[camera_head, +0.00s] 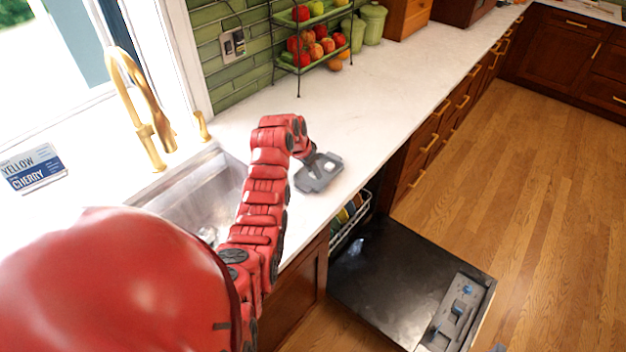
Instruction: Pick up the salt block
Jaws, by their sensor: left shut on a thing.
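My left arm comes in from the lower left and bends over the white counter just right of the sink. At its end my left gripper (325,172) is a grey shape low over the counter, seen from above. A small pale piece (329,167) shows at the gripper, and I take it to be the salt block. The gripper is shut on it. The fingertips and most of the block are hidden, and I cannot tell whether the block touches the counter. My right gripper is not in view.
The sink (207,196) and gold faucet (140,105) are at left. A fruit rack (298,62) and green canisters (373,24) stand at the back. The open dishwasher door (395,285) juts out below the counter. The counter (410,65) beyond the gripper is clear.

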